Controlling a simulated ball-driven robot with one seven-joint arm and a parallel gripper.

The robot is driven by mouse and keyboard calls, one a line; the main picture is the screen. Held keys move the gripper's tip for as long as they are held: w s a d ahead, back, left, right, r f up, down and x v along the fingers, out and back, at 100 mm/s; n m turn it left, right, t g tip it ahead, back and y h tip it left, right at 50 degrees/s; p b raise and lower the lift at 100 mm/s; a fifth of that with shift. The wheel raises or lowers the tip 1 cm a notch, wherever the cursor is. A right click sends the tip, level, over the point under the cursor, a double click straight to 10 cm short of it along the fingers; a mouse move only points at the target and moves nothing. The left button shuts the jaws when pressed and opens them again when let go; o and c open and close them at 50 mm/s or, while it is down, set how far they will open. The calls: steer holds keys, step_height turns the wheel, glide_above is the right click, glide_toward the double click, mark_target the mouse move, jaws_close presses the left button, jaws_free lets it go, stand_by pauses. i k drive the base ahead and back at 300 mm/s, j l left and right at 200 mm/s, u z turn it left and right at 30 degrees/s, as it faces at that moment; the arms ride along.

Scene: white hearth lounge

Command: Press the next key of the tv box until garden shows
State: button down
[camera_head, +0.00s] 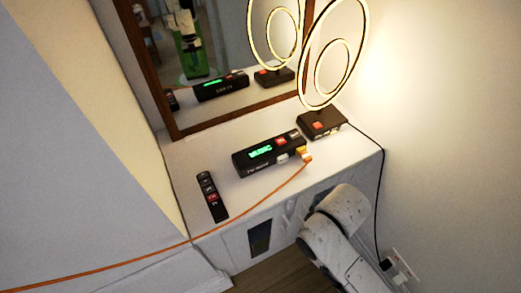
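The tv box (240,164) is a long black box lying on the white cabinet top. Its green display (261,152) seems to read "MUSIC". A red key (281,142) sits on its top, right of the display, with another small key farther right. A pale key or label shows on its front side near the right end. The key lettering is too small to read. White links of my arm (338,215) rise at the lower right, in front of the cabinet. My gripper cannot be made out.
A black remote (212,197) lies left of the box. A ring lamp's base (322,123) stands at the right. An orange plug (304,155) sits at the box's right end, its cable crossing left. A mirror (215,60) stands behind. A wall socket (402,262) is lower right.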

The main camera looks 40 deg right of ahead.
mark_target(295, 135)
steer(key=i+j, duration=0.15)
steer(key=j, duration=0.25)
steer(key=i+j, duration=0.1)
steer(key=j, duration=0.3)
steer(key=j+z, duration=0.1)
steer(key=z, duration=1.55)
steer(key=i+j, duration=0.05)
steer(key=j, duration=0.05)
